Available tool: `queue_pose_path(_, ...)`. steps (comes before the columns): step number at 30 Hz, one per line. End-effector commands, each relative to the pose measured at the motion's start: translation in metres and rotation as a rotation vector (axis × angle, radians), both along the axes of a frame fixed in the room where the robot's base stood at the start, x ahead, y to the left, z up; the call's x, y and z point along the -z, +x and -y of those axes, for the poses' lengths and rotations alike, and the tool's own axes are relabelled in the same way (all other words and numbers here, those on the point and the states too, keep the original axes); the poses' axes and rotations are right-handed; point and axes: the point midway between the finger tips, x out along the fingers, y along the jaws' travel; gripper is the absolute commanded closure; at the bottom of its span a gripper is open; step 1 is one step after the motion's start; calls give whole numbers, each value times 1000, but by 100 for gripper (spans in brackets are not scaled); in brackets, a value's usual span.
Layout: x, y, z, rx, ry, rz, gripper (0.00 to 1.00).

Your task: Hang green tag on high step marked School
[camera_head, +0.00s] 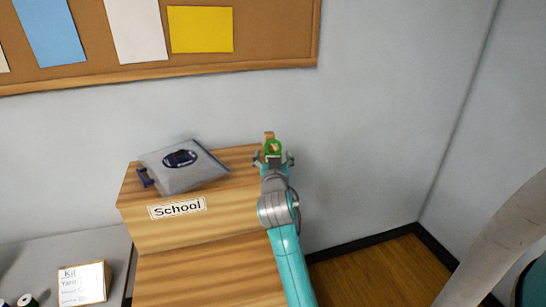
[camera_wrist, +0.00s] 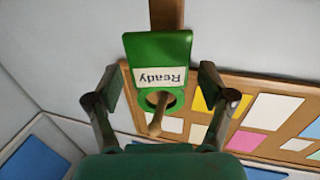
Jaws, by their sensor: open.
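The green tag (camera_wrist: 150,45) bears a white label reading "Ready", upside down in the wrist view. Its ring end has a hole, and a wooden peg (camera_wrist: 156,122) shows through it. A wooden post (camera_wrist: 166,14) runs behind the tag; its top also shows in the head view (camera_head: 269,135). My gripper (camera_wrist: 161,82) is open, with one finger on each side of the tag and gaps between. In the head view my gripper (camera_head: 273,160) is at the post on the high step (camera_head: 232,212), and the tag (camera_head: 273,147) shows small there. The step bears a "School" label (camera_head: 178,208).
A grey pouch (camera_head: 186,168) lies on the high step left of my gripper. A lower wooden step (camera_head: 200,275) is in front. A white kit card (camera_head: 82,284) stands at lower left. The wall and corkboard (camera_head: 275,45) are behind; the right side is free.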

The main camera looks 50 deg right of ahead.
Motion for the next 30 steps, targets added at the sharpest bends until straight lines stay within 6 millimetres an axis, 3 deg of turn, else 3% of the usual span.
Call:
queue_pose_path(8, 1, -5, -8, -1, 1, -1, 19)
queue_pose_path(21, 1, -55, -71, -2, 1, -2, 19)
queue_pose_path(30, 1, -73, -94, -1, 1, -1, 19)
